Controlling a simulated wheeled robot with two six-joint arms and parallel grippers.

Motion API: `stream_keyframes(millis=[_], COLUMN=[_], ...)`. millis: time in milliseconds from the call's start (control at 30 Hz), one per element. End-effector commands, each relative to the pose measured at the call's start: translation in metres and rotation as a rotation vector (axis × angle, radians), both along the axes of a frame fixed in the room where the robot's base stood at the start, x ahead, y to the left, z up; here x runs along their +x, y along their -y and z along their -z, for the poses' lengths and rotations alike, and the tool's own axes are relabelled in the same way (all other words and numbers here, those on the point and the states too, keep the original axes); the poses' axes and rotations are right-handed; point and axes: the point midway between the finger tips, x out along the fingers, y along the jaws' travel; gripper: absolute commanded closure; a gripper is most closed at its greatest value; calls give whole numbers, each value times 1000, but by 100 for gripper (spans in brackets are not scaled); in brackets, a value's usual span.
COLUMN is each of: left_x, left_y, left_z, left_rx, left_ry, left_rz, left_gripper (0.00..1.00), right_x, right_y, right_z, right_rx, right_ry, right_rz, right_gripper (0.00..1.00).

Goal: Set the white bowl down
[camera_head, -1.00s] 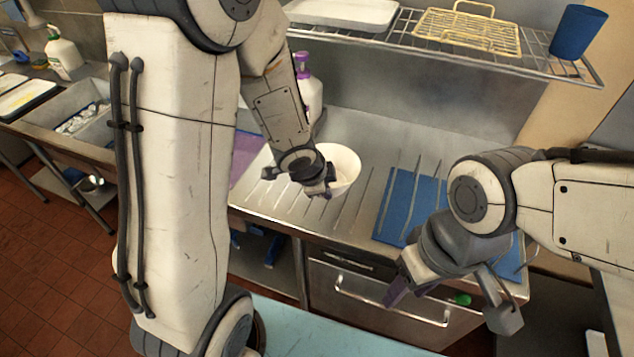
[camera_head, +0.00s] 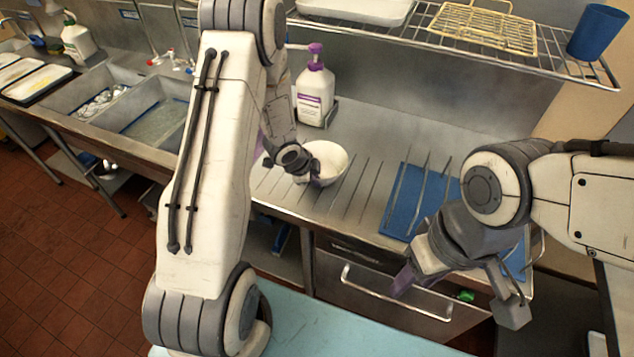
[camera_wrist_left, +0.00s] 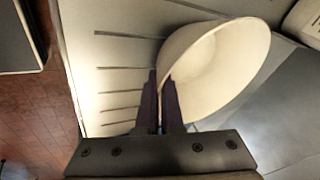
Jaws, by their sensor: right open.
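The white bowl (camera_head: 329,160) is over the ribbed metal draining board (camera_head: 352,206), in front of the pump bottle. My left gripper (camera_head: 312,179) is at its near left rim. In the left wrist view the dark fingers (camera_wrist_left: 163,82) are close together on the wall of the bowl (camera_wrist_left: 225,70). The bowl looks tilted in that view. I cannot tell whether its base touches the board. My right gripper (camera_head: 458,296) is open and empty, in front of the drawer at the counter's front edge.
A white pump bottle with a purple top (camera_head: 315,92) stands behind the bowl. A blue mat (camera_head: 405,208) lies to the right. A wire shelf (camera_head: 550,62) overhangs the back. Sinks (camera_head: 150,118) are at the left. The ribbed board between bowl and mat is clear.

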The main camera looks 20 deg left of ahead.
Motion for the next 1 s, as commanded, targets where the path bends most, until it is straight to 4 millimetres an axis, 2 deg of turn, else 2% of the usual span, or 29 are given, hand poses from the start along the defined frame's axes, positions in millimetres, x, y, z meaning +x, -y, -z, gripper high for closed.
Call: stream_keyframes(millis=[67, 433, 467, 500, 533, 833, 1000], left_x=[1, 1, 0, 0, 0, 0, -3], left_y=[0, 0, 0, 0, 0, 0, -1], left_z=[7, 12, 12, 11, 10, 10, -1], left_rx=[-1, 1, 1, 1, 1, 1, 1], left_ry=[1, 2, 2, 2, 2, 1, 3], left_rz=[0, 0, 0, 0, 0, 1, 0], left_gripper=[100, 100, 93, 78, 67, 67, 67], right_x=[0, 0, 0, 0, 0, 0, 0], right_y=[0, 0, 0, 0, 0, 0, 0], right_z=[1, 4, 4, 3, 3, 2, 0], right_rx=[0, 0, 0, 0, 0, 0, 0], right_ry=[0, 0, 0, 0, 0, 0, 0], right_rz=[0, 0, 0, 0, 0, 0, 0], right_gripper=[50, 50, 50, 50, 50, 50, 50])
